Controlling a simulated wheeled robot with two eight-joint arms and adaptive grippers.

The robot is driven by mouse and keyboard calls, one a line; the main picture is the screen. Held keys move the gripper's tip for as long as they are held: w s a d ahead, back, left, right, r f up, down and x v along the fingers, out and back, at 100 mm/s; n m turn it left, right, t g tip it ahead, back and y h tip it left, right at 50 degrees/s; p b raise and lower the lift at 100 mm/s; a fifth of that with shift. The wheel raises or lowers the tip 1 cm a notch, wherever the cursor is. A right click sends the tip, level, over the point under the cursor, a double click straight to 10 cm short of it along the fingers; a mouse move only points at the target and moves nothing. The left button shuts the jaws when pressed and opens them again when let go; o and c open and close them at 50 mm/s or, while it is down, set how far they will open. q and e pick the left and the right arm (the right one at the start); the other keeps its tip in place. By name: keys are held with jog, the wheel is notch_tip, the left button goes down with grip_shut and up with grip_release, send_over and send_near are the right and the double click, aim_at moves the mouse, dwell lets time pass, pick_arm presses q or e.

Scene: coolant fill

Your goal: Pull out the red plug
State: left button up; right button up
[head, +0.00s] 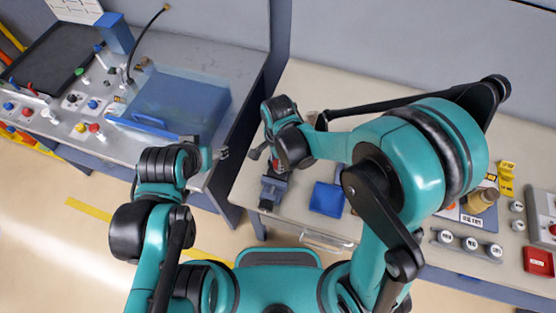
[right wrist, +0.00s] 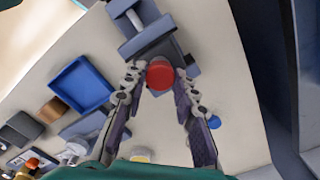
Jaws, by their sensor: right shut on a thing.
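The red plug (right wrist: 160,74) shows as a round red cap at the end of a grey vise-like fixture (right wrist: 150,45) in the right wrist view. My right gripper (right wrist: 159,80) has one fingertip on each side of the plug and is shut on it. Whether the plug is still seated in the fixture cannot be told. In the head view the grey fixture (head: 272,191) stands near the bench's front edge, with my right gripper (head: 275,163) just above it. The plug is mostly hidden there. My left gripper (head: 221,154) is away to the left, near the other bench's edge, with its jaw opening unclear.
A blue tray (head: 327,199) lies right of the fixture. Further right are several round white pieces and a red box (head: 538,261). On the left bench are a translucent blue box (head: 180,105), a dark tray (head: 52,60) and coloured knobs. A gap separates the benches.

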jog(key=shift+r, duration=0.1)
jog(key=shift+r+p, duration=1.55)
jog(key=shift+r, duration=0.55)
